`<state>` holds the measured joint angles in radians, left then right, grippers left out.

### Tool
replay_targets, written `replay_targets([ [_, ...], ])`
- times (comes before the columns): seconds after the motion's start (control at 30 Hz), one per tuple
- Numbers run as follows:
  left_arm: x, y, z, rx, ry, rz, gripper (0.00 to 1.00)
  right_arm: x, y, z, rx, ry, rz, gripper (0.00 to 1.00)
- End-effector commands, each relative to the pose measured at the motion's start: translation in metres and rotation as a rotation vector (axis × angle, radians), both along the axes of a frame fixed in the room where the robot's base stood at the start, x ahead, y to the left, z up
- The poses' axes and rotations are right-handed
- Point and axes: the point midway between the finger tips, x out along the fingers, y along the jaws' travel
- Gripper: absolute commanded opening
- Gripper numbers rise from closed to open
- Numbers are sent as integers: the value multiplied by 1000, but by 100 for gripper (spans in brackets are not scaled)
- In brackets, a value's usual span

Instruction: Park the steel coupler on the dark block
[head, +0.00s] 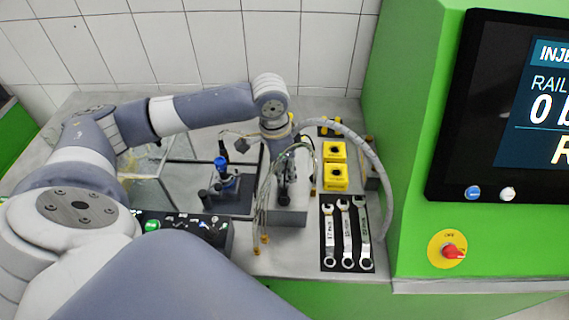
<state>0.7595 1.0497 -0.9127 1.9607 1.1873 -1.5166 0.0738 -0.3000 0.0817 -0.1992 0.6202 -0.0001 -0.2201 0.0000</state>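My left arm reaches in from the left and bends down at the wrist. My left gripper (287,192) points down, just above or at a grey block (291,218) near the middle of the bench. Thin cables hang around the gripper, and its dark fingers are small, so I cannot tell whether they are shut on something. I cannot make out the steel coupler; it may be hidden at the fingers. The grey block may be the dark block. My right gripper is not in view.
A grey hose (372,160) arcs from near my wrist to the right. Yellow boxes (336,175) and a wrench mat (328,264) lie right of the gripper. A blue-topped fixture (222,178) stands left. A green cabinet (410,110) bounds the bench on the right.

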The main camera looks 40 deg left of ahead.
Motion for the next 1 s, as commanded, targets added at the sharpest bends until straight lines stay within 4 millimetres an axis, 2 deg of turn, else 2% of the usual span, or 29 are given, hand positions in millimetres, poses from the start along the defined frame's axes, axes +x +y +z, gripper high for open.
replay_targets([
  [0.7,0,0,-5,0,1,-1,0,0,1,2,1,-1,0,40],
  [0.73,0,0,-5,0,1,-1,25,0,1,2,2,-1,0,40],
  [0.8,0,0,-5,0,1,-1,40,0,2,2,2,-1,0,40],
  [1.0,0,0,-5,-1,1,-1,41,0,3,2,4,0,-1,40],
])
